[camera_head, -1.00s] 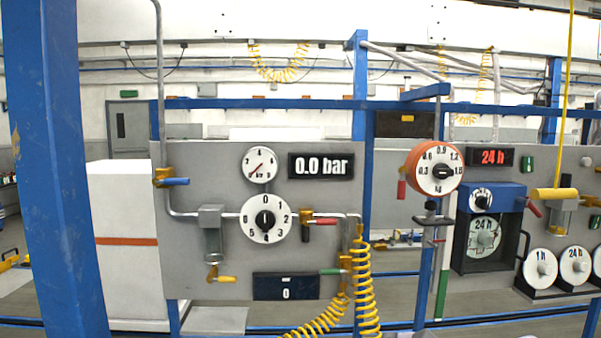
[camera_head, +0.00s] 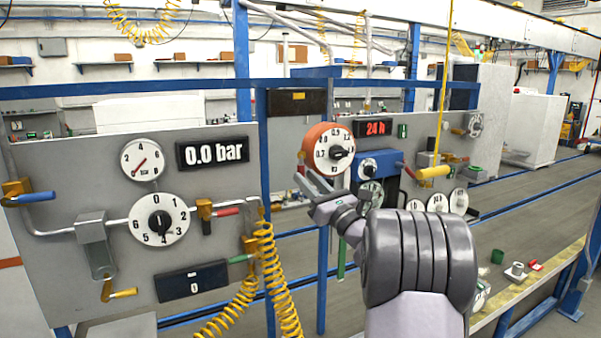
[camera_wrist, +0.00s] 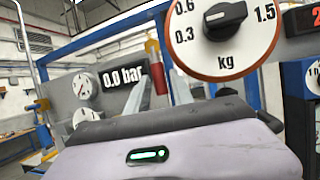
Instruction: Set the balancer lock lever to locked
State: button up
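The balancer is a round orange-rimmed unit with a white kg dial (camera_head: 328,149) on a blue post. It also fills the upper right of the wrist view (camera_wrist: 225,57). Its lever has a red handle (camera_wrist: 158,76) below a brass-coloured hub, at the dial's left side, and hangs down. My gripper (camera_head: 309,183) is at the lever, just left of and below the dial. In the wrist view, my two fingers (camera_wrist: 155,94) stand apart with the red handle between them. Contact with the handle cannot be told. In the head view my fingers mostly hide the handle.
A grey panel (camera_head: 60,165) with gauges, a 0.0 bar display (camera_head: 212,152) and coloured levers stands to the left. Yellow coiled hoses (camera_head: 267,260) hang beside it. A blue timer box (camera_head: 377,168) is close right of the balancer. Small items lie on the bench (camera_head: 500,298).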

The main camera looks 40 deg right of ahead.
jog(key=shift+x, duration=1.55)
jog(key=shift+f, duration=0.1)
grip_shut()
